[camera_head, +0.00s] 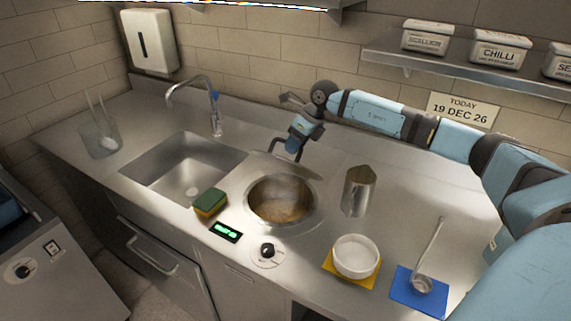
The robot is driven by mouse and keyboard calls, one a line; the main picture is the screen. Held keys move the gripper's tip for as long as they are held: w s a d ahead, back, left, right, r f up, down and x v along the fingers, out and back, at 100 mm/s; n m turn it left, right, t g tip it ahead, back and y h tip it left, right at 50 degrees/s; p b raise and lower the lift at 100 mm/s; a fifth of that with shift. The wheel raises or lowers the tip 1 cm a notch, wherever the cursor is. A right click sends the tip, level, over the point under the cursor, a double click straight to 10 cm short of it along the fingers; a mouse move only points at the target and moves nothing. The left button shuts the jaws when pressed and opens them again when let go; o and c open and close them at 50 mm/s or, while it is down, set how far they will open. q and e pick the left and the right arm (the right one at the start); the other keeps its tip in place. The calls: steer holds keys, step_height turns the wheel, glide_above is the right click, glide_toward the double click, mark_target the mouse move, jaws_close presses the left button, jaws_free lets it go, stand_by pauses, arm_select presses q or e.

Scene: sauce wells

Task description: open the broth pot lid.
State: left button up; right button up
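The broth pot (283,205) is a round well sunk in the steel counter, with brown broth showing inside. Its mouth is uncovered. A thin grey edge behind the well, just below my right gripper, looks like the lid (312,172) raised at the back and seen nearly edge-on; its handle is not clear. My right gripper (288,153) points down behind the well, close to that edge. I cannot tell whether its fingers are open, shut or touching the lid. My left gripper is not in view.
A sink (185,165) with a tap (213,105) lies left of the well. A sponge (210,203), a green display (226,232) and a knob (267,251) are near the front. A steel container (358,190), white bowl (356,256) and ladle (424,282) stand right.

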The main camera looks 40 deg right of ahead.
steer(key=a+f, duration=0.1)
steer(key=s+a+h, duration=0.1)
steer(key=a+f+t+h, duration=0.1)
steer(key=a, duration=0.1)
steer(key=shift+s+f+n, duration=0.3)
steer(key=b+v, duration=0.2)
steer(key=v, duration=1.1)
steer(key=s+a+f+y+p, duration=0.1)
steer(key=a+f+y+p, duration=0.1)
steer(key=a+f+p, duration=0.5)
steer(key=shift+f+m+g+y+p, duration=0.3)
steer(key=shift+f+m+g+p, duration=0.15)
steer(key=shift+p, duration=0.4)
steer(key=shift+s, duration=0.1)
